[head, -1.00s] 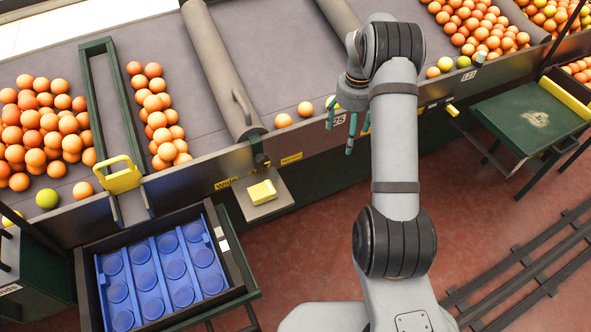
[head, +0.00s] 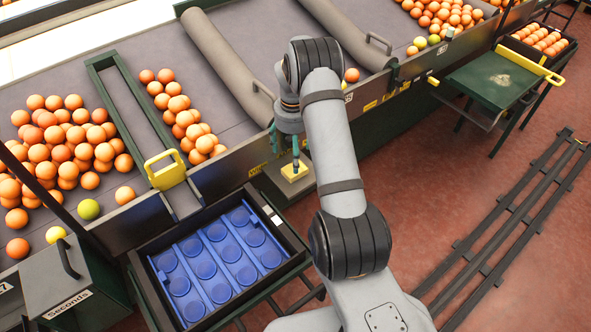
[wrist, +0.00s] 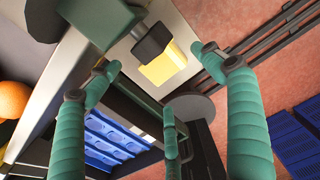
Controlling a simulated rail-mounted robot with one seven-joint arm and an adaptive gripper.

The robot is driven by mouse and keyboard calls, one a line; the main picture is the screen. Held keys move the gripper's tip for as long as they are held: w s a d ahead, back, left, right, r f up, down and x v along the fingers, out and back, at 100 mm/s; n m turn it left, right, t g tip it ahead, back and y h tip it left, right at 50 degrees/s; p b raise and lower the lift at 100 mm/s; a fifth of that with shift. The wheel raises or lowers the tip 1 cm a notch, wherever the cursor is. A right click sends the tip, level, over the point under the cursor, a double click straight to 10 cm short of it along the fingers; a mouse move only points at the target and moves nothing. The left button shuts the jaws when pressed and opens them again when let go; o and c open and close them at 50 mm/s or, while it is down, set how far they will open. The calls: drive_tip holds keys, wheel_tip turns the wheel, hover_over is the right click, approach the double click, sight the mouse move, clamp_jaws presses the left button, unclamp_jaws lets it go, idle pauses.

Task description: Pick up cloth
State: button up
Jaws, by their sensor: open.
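The yellow cloth (head: 294,171) lies folded on a small grey shelf (head: 272,181) at the front side of the sorting table. It also shows in the wrist view (wrist: 163,65), flat on the pale shelf top, with a dark block-like part beside it. My gripper (head: 287,152) is just above the cloth in the head view, partly in front of it. In the wrist view my gripper (wrist: 155,85) has its green fingers spread wide and empty. The cloth lies between and beyond the fingertips, apart from them.
A dark crate with a blue cupped insert (head: 220,264) stands left of the shelf. A grey box marked "Seconds" (head: 70,290) is at lower left. Oranges (head: 65,145) fill the table's left lanes. A green side table (head: 490,80) stands at right. Red floor with rails is otherwise open.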

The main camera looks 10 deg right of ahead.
sight(287, 171)
drive_tip(key=f, duration=0.2)
drive_tip(key=f+p, duration=0.1)
drive_tip(key=s+f, duration=0.1)
drive_tip(key=f, duration=0.1)
drive_tip(key=shift+d+f+p, duration=0.3)
drive_tip(key=shift+f+p, duration=0.05)
drive_tip(key=shift+f, duration=0.35)
drive_tip(key=shift+c, duration=0.8)
drive_tip(key=c, duration=1.3)
